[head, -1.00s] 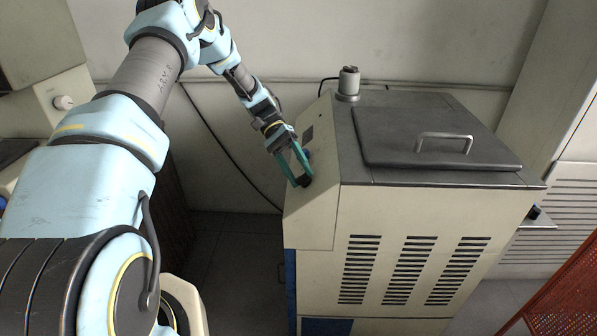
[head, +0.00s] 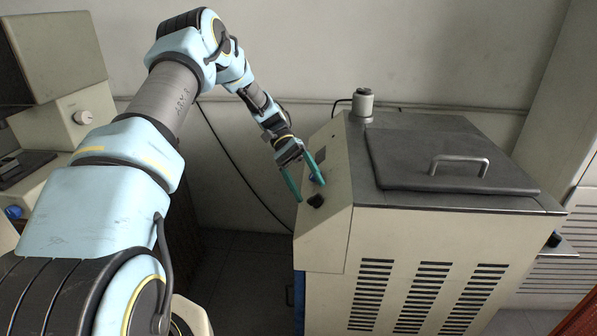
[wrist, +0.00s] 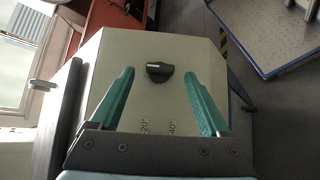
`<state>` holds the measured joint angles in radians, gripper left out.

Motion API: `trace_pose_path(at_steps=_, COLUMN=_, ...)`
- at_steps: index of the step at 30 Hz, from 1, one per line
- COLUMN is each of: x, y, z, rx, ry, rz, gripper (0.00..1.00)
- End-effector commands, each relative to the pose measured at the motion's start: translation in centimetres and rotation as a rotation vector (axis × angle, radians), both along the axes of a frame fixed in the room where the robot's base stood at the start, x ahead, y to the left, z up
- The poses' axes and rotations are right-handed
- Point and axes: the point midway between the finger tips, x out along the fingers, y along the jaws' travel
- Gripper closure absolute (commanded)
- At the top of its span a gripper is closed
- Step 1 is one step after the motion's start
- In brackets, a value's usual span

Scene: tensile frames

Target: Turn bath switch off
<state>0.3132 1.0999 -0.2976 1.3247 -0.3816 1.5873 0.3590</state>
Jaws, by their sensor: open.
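The bath is a cream cabinet (head: 400,245) with a dark lid. Its sloped panel on the left side carries a black rotary switch (head: 316,201). In the wrist view the switch (wrist: 159,71) has a pale line pointing left across the picture. My gripper (head: 309,191) has teal fingers, spread wide and empty, just off the panel. In the wrist view the fingertips (wrist: 159,73) lie on either side of the switch with clear gaps; neither appears to touch it.
The grey lid (head: 440,160) has a metal handle (head: 460,163). A grey cylinder (head: 363,102) stands at the bath's back left corner. Printed temperature marks (wrist: 158,128) show on the panel near my gripper. A cream device (head: 75,118) stands at the left. Floor left of the bath is open.

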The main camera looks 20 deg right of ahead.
Motion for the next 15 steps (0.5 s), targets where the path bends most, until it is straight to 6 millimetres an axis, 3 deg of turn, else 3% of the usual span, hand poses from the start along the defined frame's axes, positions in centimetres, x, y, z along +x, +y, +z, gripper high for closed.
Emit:
trace_pose_path(at_steps=9, x=5.5, y=1.0, z=2.8, rx=-0.001, ry=-0.004, rz=0.001, gripper=0.20)
trace_pose_path(at_steps=15, x=7.1, y=1.3, z=3.8, rx=0.000, ry=-0.002, rz=0.001, gripper=0.20)
